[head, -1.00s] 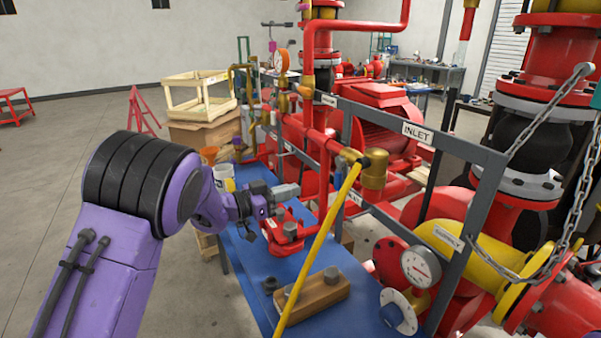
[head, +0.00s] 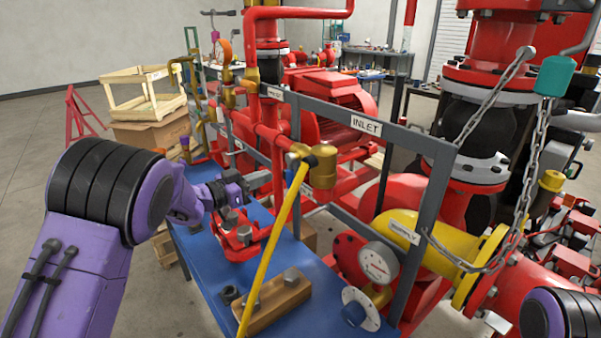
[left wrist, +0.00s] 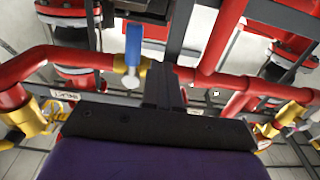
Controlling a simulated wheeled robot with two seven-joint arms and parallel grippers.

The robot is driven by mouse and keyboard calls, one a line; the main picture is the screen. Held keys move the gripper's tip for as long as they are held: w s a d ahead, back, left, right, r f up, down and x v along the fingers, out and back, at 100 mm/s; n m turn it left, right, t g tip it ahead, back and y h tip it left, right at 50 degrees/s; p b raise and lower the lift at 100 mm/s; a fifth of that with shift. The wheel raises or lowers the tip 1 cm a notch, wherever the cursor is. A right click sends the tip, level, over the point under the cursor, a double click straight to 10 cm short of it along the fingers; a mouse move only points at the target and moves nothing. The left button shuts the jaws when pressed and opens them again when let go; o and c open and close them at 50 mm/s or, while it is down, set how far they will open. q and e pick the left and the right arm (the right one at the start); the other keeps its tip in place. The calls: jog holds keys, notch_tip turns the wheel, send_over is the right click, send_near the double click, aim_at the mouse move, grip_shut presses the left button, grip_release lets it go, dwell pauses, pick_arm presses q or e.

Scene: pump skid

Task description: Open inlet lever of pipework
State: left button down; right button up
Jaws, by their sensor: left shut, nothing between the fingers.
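The inlet lever (head: 272,252) is a long yellow bar. It runs from a brass valve (head: 322,168) by the INLET sign (head: 366,124) down toward the bottom of the head view, slanting over the blue table. My left gripper (head: 262,179) is shut and empty, left of the lever's upper part and apart from it. In the left wrist view its dark fingers (left wrist: 164,88) are together in front of red pipes. A blue handle (left wrist: 133,45) on a brass fitting shows beside them. My right gripper is out of view; only part of my right arm shows at bottom right.
The blue table (head: 205,262) carries a red vise-like part (head: 238,240) and a wooden block with bolts (head: 275,302). A grey frame (head: 420,190) stands behind the lever. A gauge (head: 378,263), yellow pipe and hanging chain (head: 528,150) are to the right. Open floor lies left.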

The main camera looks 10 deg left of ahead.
aim_at(289, 182)
pick_arm(q)
jog(key=shift+w+d+f+b, duration=0.15)
jog(key=shift+w+d+b, duration=0.1)
jog(key=shift+d, duration=0.9)
jog(key=shift+w+d+f+b, duration=0.2)
jog(key=shift+w+d+b, duration=0.1)
jog(key=shift+d, duration=0.8)
jog(key=shift+w+d+f+b, duration=0.15)
jog(key=shift+w+d+b, duration=0.1)
jog(key=shift+d, duration=0.9)
jog(key=shift+s+d+r+p, duration=1.4)
jog(key=shift+d+r+p, duration=0.45)
jog(key=shift+p, duration=0.1)
jog(key=f+b+v, duration=0.1)
jog(key=b+v, duration=0.1)
jog(key=v, duration=0.7)
jog(key=shift+f, duration=0.25)
